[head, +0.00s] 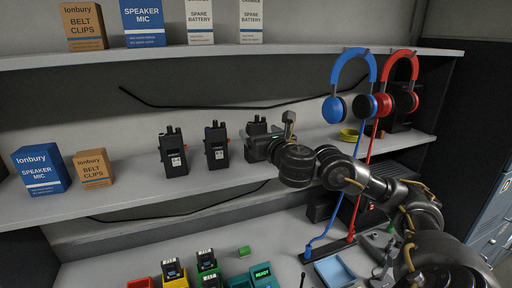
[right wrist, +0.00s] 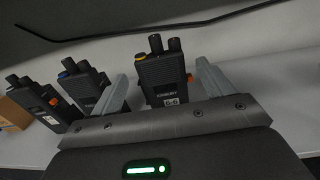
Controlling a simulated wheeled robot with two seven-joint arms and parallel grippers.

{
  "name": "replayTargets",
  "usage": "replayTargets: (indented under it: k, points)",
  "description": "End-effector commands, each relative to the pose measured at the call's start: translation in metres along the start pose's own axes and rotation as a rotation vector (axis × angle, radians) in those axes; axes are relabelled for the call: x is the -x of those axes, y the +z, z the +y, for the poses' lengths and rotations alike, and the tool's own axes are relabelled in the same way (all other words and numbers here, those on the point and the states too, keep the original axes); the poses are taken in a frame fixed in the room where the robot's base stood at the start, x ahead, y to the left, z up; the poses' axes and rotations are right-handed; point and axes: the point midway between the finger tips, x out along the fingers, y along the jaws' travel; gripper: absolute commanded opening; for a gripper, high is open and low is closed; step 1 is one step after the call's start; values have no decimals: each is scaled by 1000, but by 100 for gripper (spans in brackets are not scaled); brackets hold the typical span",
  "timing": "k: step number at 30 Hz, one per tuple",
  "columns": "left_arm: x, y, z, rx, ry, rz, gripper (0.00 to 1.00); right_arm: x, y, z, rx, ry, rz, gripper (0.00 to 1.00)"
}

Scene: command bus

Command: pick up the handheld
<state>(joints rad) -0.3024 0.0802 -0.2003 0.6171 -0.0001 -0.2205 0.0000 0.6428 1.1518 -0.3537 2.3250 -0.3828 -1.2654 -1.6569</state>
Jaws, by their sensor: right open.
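Several black handhelds stand upright on the middle shelf. The rightmost handheld (head: 257,125) is partly hidden behind my right gripper (head: 266,142) in the head view. In the right wrist view this handheld (right wrist: 161,78) stands between the two open fingers of my right gripper (right wrist: 163,80), with a small white label on its front. Gaps show on both sides of it; I cannot tell how deep it sits between the fingers. Two more handhelds, one in the middle (head: 216,146) and one at the left (head: 173,152), stand beside it. My left gripper is not in view.
A blue speaker mic box (head: 41,170) and a belt clips box (head: 94,168) stand left on the same shelf. A blue headset (head: 337,108) and a red headset (head: 405,98) hang on stands at the right. Chargers (head: 207,264) sit below. The upper shelf (head: 300,49) overhangs.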

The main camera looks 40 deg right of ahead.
Motion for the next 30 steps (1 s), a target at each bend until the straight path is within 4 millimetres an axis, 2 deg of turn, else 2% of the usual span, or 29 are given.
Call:
replayTargets:
  k: [7, 17, 25, 26, 30]
  points:
    - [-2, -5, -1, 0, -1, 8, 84, -9, 0, 0, -1, 0, 1, 80]
    - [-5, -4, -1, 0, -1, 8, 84, -52, 3, -2, -2, -1, 1, 80]
    - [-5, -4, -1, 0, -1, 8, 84, -55, 4, -2, 0, 1, 0, 80]
    - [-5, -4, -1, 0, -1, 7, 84, -55, 4, -2, 0, 1, 0, 79]
    - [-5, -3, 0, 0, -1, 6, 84, -55, 4, -2, 0, 0, 0, 60]
